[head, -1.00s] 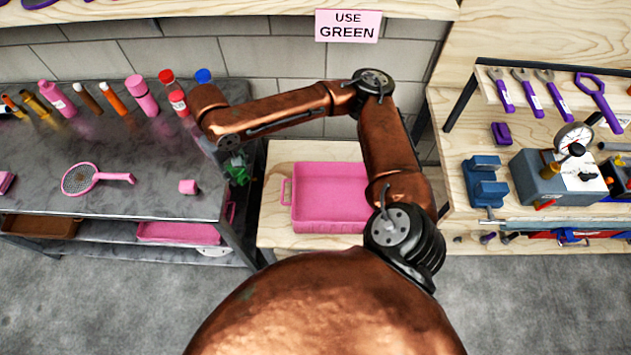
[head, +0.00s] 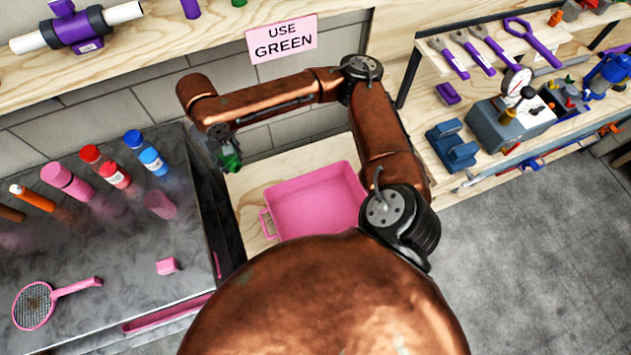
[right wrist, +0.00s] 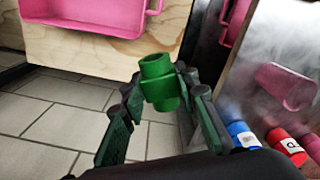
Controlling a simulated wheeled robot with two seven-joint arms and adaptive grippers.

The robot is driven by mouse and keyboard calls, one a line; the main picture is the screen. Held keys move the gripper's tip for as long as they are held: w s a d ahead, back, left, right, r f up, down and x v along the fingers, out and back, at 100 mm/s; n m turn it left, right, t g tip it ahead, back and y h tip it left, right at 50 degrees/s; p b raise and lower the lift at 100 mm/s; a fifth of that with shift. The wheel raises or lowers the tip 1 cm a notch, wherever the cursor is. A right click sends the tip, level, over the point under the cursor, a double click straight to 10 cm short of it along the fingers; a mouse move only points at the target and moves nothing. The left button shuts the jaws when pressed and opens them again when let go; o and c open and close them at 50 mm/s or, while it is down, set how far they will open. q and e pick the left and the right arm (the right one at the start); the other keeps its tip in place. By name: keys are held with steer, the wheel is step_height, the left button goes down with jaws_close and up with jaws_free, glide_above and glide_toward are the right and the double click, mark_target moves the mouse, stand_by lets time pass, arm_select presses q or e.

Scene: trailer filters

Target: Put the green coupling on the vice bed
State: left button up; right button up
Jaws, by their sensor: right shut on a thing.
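My right gripper (head: 229,158) is shut on the green coupling (head: 232,162). My left gripper is not in view.
A pink tray (head: 317,203) stands on the low wooden bench in the middle. A grey gauge box (head: 512,124) stands right of the vice. The grey table (head: 110,225) at the left holds bottles and a pink sieve (head: 36,304). Grey floor is clear at the lower right.

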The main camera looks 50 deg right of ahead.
arm_select(q)
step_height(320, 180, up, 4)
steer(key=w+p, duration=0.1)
steer(key=p, duration=0.3)
arm_select(e)
steer(key=s+d+f+m, duration=0.3)
steer(key=d+f, duration=0.6)
steer(key=d, duration=0.1)
steer(key=s+d+f+m, duration=0.3)
steer(key=d+f, duration=0.6)
steer(key=d, duration=0.2)
step_height(320, 180, down, 12)
steer(key=b, duration=0.3)
steer(key=shift+s+f+b, duration=0.15)
steer(key=shift+f+b, duration=0.05)
steer(key=shift+b, duration=0.1)
step_height(320, 180, down, 5)
steer(key=shift+f+b, duration=0.1)
steer(key=shift+b, duration=0.65)
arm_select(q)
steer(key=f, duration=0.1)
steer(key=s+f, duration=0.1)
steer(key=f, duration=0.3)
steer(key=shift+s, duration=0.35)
arm_select(e)
steer(key=shift+f, duration=0.1)
steer(key=shift+f, duration=0.15)
steer(key=o, duration=1.2)
